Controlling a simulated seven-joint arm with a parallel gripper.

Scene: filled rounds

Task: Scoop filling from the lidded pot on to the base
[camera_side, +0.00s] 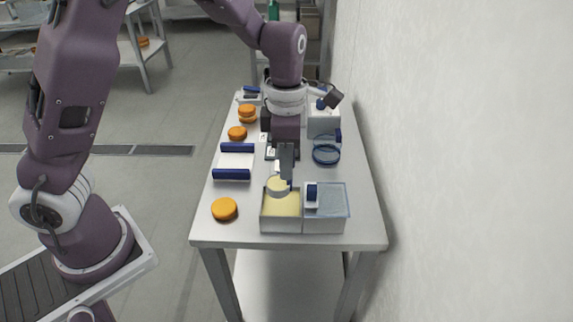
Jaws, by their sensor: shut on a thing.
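My gripper (287,162) points down and is shut on a scoop. The scoop's round pale bowl (278,185) is over the back part of an open pot (281,225) with cream-coloured filling inside. I cannot tell whether the bowl touches the filling. A translucent bluish lid (333,202) with a dark blue handle covers the box directly right of the open pot. An orange round (224,209) lies on the table left of the pot. Which round is the base is not clear. My gripper hides most of the scoop's handle.
A white tray (236,161) with two dark blue bars stands left of my gripper. More orange rounds (237,133) lie farther back. A blue ring (326,155) and a white block (323,122) are at the right. The wall runs along the table's right side.

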